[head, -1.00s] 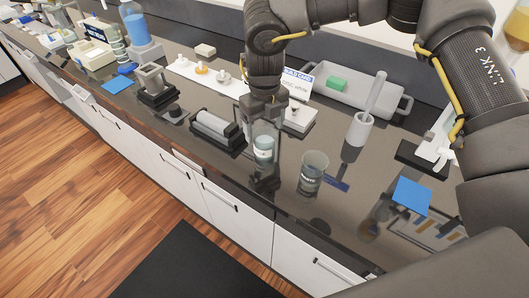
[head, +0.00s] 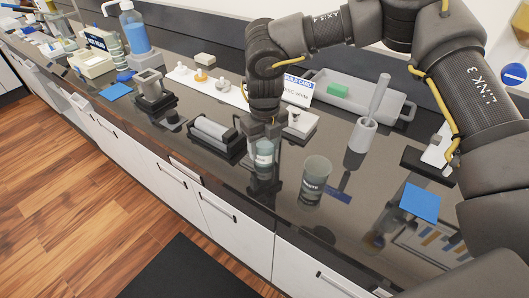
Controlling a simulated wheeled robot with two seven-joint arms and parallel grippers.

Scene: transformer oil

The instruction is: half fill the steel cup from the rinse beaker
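My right gripper (head: 264,143) points down at a small pale vessel (head: 264,154) with bluish contents and a white label, near the counter's front edge. Its dark fingers reach down around the vessel's upper part; I cannot tell whether they press on it. A larger grey, see-through beaker (head: 314,182) stands upright to its right, apart from it; its label is too small to read. I cannot tell for sure which vessel is the rinse beaker. A small dark grey cup-like piece (head: 172,118) stands farther left; I cannot identify the steel cup for sure. My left gripper is out of view.
A grey roller-like device (head: 216,135) lies left of the gripper. A white holder with a pestle-like rod (head: 363,133) and a grey tray (head: 390,108) with a green block stand behind. A blue card (head: 420,202) lies right.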

